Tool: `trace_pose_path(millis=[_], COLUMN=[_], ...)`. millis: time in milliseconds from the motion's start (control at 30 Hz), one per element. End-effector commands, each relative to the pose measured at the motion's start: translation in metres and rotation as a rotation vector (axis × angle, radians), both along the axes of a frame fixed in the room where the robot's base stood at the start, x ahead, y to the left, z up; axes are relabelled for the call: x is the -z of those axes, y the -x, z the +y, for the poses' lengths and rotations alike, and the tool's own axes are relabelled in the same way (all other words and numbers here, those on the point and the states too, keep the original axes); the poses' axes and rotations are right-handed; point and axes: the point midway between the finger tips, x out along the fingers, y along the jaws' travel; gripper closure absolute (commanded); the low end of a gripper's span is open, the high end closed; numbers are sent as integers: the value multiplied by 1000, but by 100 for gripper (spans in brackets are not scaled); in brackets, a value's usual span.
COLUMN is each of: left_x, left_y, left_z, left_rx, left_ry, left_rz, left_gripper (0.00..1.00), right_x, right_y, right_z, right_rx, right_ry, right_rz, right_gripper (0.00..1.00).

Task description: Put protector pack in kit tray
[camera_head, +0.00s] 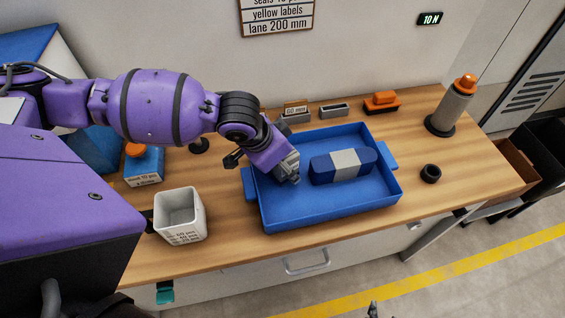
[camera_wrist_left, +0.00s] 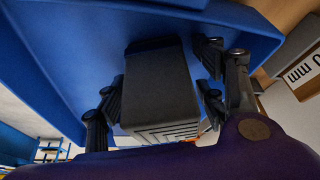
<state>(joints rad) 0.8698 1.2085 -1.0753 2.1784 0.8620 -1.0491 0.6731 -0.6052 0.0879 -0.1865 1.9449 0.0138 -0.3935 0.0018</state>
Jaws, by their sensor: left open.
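The blue kit tray (camera_head: 275,213) lies on the wooden bench, and its wall also shows in the left wrist view (camera_wrist_left: 60,75). A dark blue pack with a grey band (camera_head: 346,164) lies in its right half; I cannot tell whether this is the protector pack. My left gripper (camera_head: 290,173) is open and low over the tray's left part, left of the banded pack. In the left wrist view, a dark layered block (camera_wrist_left: 158,85) shows between the open fingers; whether they touch it is unclear. A small dark tip (camera_head: 373,309) at the bottom edge seems to be my right gripper.
A pale square bin (camera_head: 180,215) stands left of the tray and a blue box (camera_head: 143,167) behind it. Small holders (camera_head: 335,110) and an orange item (camera_head: 381,101) line the back. A grey post with an orange top (camera_head: 449,107) and a black ring (camera_head: 431,173) are right.

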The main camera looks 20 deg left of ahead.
Motion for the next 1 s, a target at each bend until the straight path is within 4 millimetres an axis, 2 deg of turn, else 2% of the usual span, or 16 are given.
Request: trace_pose_path(millis=[133, 233, 500, 700, 1000], left_x=[-5, -17, -71, -102, -114], left_y=[0, 3, 21, 33, 39], left_z=[0, 4, 16, 23, 26], left_rx=[1, 0, -1, -1, 0], left_ry=[0, -1, -3, 0, 0], left_rz=[-1, -4, -6, -3, 2], left_gripper=[36, 36, 36, 36, 36], right_x=[0, -4, -14, -14, -8], right_y=[-2, -7, -15, -11, -2], right_z=[0, 0, 1, 3, 3], right_rx=[-3, -4, -8, -7, -6], right_ry=[1, 1, -1, -4, -5], right_rz=[-3, -12, -30, -24, -3], right_gripper=[60, 60, 60, 60, 60])
